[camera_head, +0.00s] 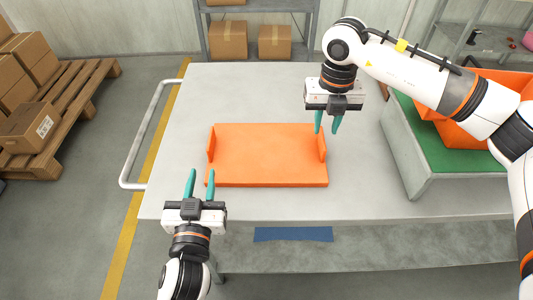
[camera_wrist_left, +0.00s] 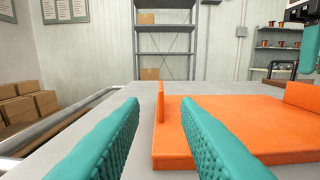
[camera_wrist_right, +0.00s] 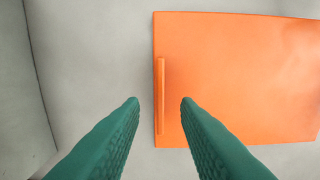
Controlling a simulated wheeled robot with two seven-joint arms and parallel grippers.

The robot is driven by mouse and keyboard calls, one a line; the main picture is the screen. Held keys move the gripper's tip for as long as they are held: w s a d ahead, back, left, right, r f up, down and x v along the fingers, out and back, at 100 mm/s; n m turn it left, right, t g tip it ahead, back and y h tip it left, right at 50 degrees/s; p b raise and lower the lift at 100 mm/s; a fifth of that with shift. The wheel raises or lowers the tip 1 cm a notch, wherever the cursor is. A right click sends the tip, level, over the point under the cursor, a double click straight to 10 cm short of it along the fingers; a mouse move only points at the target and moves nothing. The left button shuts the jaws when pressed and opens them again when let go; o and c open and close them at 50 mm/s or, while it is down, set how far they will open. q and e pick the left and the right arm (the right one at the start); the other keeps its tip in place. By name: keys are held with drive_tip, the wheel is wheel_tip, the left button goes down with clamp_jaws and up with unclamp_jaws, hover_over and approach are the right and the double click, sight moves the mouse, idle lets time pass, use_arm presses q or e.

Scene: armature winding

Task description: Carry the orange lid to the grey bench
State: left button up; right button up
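The orange lid (camera_head: 265,160), a flat plate with an upright flange at each end, lies on the grey table top (camera_head: 175,150). My left gripper (camera_head: 201,171) is open and empty at its near-left corner. In the left wrist view, the lid's left flange (camera_wrist_left: 161,100) shows beyond and between the fingers (camera_wrist_left: 158,100). My right gripper (camera_head: 328,124) is open above the lid's right end. In the right wrist view, the right flange (camera_wrist_right: 160,95) shows between the open fingertips (camera_wrist_right: 160,100); contact cannot be told.
A grey stand with a green top (camera_head: 440,145) adjoins the table on the right and holds orange bins (camera_head: 465,130), partly behind my right arm. A white rail (camera_head: 145,135) runs along the table's left side. Boxes on pallets (camera_head: 35,120) stand at left. The table around the lid is clear.

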wheel_tip(320, 180, up, 6)
drive_tip(key=shift+r, duration=0.25)
use_arm(q)
drive_tip(key=o, duration=0.7)
use_arm(e)
drive_tip(key=o, duration=0.7)
use_arm(q)
drive_tip(key=shift+s, duration=0.1)
drive_tip(key=shift+s+b, duration=0.9)
drive_tip(key=shift+s, duration=2)
use_arm(e)
drive_tip(key=shift+f, duration=0.9)
drive_tip(key=shift+r, duration=0.1)
